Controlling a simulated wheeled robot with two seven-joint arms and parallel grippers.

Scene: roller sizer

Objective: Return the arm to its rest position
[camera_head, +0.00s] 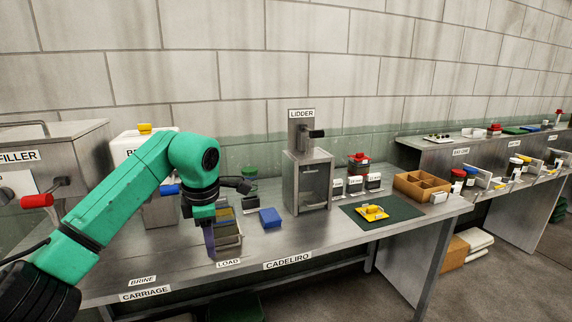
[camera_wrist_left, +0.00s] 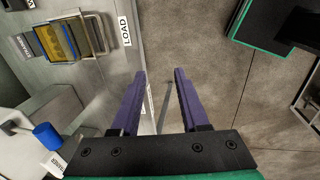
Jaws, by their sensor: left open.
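My left arm (camera_head: 125,190) is green and comes in from the left in the head view, bent at a high elbow. My left gripper (camera_head: 209,242) points down near the front edge of the steel bench (camera_head: 185,270), just left of the rack behind the LOAD label (camera_head: 229,263). In the left wrist view its two purple fingers (camera_wrist_left: 160,72) are apart with nothing between them. Below them lie the bench edge and the bare floor. My right gripper is not in view.
A wire rack (camera_wrist_left: 75,45) holding plates stands by the LOAD label. The FILLER machine (camera_head: 60,140) stands at the left.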

